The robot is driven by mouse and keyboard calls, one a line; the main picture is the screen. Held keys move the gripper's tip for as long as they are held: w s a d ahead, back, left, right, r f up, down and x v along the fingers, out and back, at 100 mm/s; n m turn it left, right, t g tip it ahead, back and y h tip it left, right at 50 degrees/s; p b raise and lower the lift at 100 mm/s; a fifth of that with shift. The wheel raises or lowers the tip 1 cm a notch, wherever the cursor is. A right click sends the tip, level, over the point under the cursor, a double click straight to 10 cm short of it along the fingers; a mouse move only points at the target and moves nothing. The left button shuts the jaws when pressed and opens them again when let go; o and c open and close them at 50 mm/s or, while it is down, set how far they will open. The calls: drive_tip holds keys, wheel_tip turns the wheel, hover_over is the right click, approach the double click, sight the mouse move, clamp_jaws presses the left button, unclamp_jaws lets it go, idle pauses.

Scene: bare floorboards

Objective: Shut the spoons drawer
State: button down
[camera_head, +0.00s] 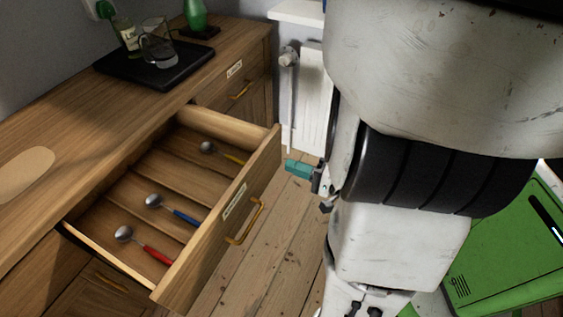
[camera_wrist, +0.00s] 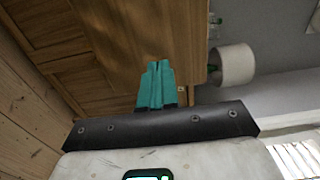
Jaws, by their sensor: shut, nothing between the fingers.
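The wooden drawer (camera_head: 187,270) is pulled well out of the cabinet. It holds three spoons: one with a red handle (camera_head: 157,255), one with a blue handle (camera_head: 186,217) and one with a yellow handle (camera_head: 233,158). Its front has a small label (camera_head: 234,200), too small to read, and a brass handle (camera_head: 246,222). My gripper (camera_head: 290,167) has teal fingers and is just right of the drawer front's far end in the head view, apart from the handle. In the wrist view the teal fingers (camera_wrist: 158,66) are together and empty, with a wooden surface beyond them.
The counter carries a black tray (camera_head: 150,82) with a glass jug (camera_head: 158,50) and a bottle (camera_head: 125,33). Another labelled drawer (camera_head: 236,88) farther along is shut. A white radiator (camera_head: 312,100) stands beyond. Floorboards (camera_head: 268,262) are bare before the drawer. A green box (camera_head: 505,245) stands right.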

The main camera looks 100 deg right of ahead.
sight(271, 158)
drive_tip(key=shift+x, duration=2.1)
drive_tip(key=b+x, duration=0.1)
drive_tip(key=x, duration=2.9)
drive_tip(key=shift+w+a, duration=0.15)
drive_tip(key=shift+a, duration=0.1)
drive_tip(key=shift+w+d+r, duration=0.1)
drive_tip(key=shift+w+r, duration=0.05)
drive_tip(key=shift+w, duration=0.15)
drive_tip(key=shift+w, duration=0.1)
drive_tip(key=shift+s, duration=0.4)
drive_tip(key=v, duration=1)
drive_tip(key=shift+s+a, duration=0.2)
drive_tip(key=shift+s, duration=0.15)
